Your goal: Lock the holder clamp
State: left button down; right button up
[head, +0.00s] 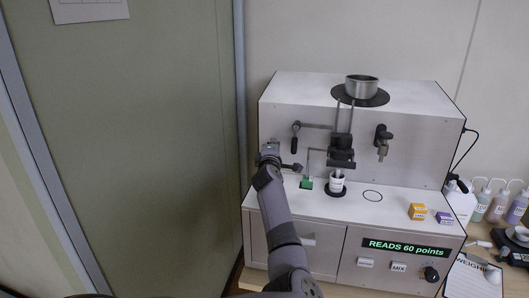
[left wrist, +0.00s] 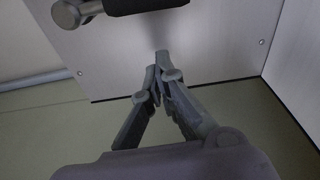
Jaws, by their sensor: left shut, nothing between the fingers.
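The holder clamp (head: 341,152) is a dark block on the analyser's front panel, above a white cup (head: 336,182). A lever with a black grip (head: 296,134) sits on the panel to the left of the clamp. In the left wrist view a black grip with a metal end (left wrist: 75,13) crosses the top edge, apart from my fingers; it looks like this lever. My left gripper (head: 292,167) is just below the lever, close to the panel. Its fingers (left wrist: 153,80) are shut and empty. My right gripper is not in view.
The white analyser (head: 290,95) carries a metal pan (head: 361,87) on top and a second dark handle (head: 382,138) at right. Bottles (head: 497,207) stand at right.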

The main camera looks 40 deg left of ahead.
pick_arm(q)
jog(key=b+v, duration=0.2)
jog(key=v, duration=0.8)
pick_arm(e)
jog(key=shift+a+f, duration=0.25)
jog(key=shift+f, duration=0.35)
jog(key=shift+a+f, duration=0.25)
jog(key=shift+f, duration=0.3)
pick_arm(q)
jog(key=shift+w+f, duration=0.1)
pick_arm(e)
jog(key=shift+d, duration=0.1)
